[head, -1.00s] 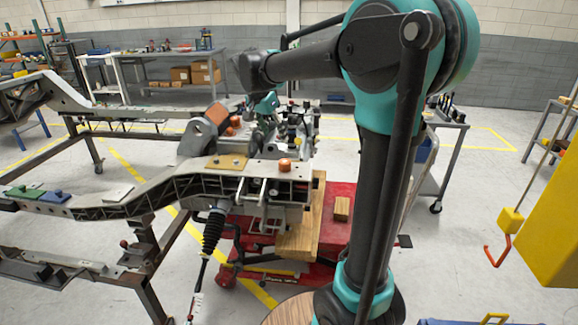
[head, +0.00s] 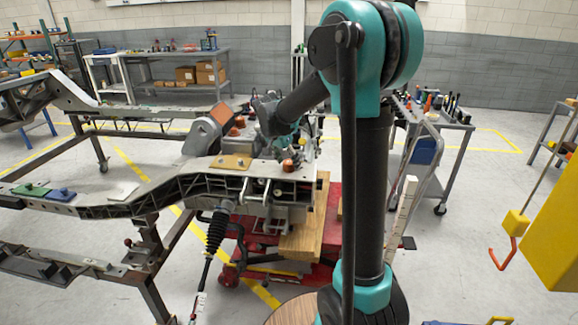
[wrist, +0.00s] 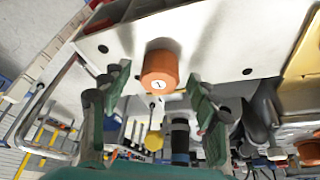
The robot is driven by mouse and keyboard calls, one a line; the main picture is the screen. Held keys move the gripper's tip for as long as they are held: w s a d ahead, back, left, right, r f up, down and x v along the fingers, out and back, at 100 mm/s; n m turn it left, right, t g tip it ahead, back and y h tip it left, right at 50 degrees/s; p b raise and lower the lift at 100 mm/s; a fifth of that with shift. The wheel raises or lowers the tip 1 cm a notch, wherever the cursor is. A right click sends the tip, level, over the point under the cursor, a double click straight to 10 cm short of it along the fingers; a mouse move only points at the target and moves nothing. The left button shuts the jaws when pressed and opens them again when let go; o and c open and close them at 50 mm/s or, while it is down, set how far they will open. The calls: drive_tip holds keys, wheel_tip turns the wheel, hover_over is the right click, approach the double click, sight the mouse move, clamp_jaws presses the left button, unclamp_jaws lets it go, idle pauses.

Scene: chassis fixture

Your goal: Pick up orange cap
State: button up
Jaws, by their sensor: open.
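An orange cap (head: 288,166) sits on the right end of the grey metal chassis beam (head: 180,184) in the head view. In the wrist view the orange cap (wrist: 160,72), with a small pale round mark, stands on a pale metal plate (wrist: 215,45). My gripper (wrist: 157,84) is open, with one green finger on each side of the cap in the picture and a gap to both. I cannot tell how far the fingertips are from the cap in depth. In the head view my gripper (head: 286,142) is just above and behind the cap, partly hidden by the parts around it.
More orange caps (head: 234,131) sit on the fixture farther back; one also shows at the wrist view's right edge (wrist: 309,152). A tan plate (head: 231,162) lies left of the cap. A red cart (head: 322,230) with wood blocks stands below. Cluttered metal parts surround my gripper.

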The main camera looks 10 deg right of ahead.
sight(288, 162)
drive_tip(key=shift+w+d+f, duration=0.1)
drive_tip(key=shift+d+f, duration=0.05)
drive_tip(key=shift+f, duration=0.3)
drive_tip(key=c, duration=0.9)
drive_tip(key=shift+r, duration=0.15)
wheel_tip(288, 162, up, 20)
drive_tip(key=shift+f, duration=0.1)
